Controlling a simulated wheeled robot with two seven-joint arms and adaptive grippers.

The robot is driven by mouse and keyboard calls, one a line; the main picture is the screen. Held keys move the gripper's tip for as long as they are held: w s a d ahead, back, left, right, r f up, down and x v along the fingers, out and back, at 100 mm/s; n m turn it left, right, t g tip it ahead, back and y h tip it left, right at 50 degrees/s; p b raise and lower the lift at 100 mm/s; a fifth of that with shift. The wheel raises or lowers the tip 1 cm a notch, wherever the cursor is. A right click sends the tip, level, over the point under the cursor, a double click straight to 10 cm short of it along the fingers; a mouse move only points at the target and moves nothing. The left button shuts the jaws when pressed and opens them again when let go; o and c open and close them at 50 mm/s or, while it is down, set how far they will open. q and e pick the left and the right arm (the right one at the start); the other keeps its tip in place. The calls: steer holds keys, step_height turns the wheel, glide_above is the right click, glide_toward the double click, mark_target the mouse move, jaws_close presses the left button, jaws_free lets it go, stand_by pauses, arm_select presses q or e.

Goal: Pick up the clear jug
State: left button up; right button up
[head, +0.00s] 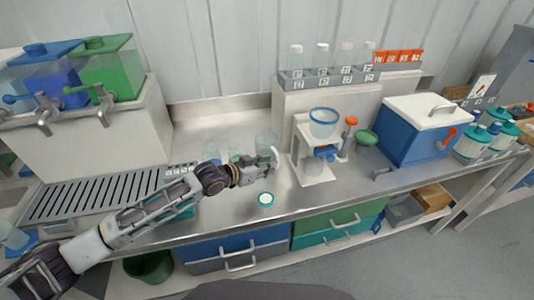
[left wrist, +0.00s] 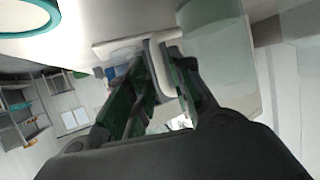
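The clear jug (head: 266,141) stands on the steel counter, faint and see-through, with a pale curved handle (head: 276,156) toward me. My left gripper (head: 266,168) is at that handle, level with it and close to the counter. In the left wrist view the pale handle (left wrist: 160,68) lies between the dark green fingers (left wrist: 158,78), and the jug's clear wall (left wrist: 214,62) is just to the right. The fingers stand apart with a gap between them; firm contact on the handle does not show. My right gripper is out of view.
Other clear vessels (head: 238,152) stand left of the jug. A drain grate (head: 95,195) is at left.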

arm_select(q)
steer(key=shift+w+d, duration=0.1)
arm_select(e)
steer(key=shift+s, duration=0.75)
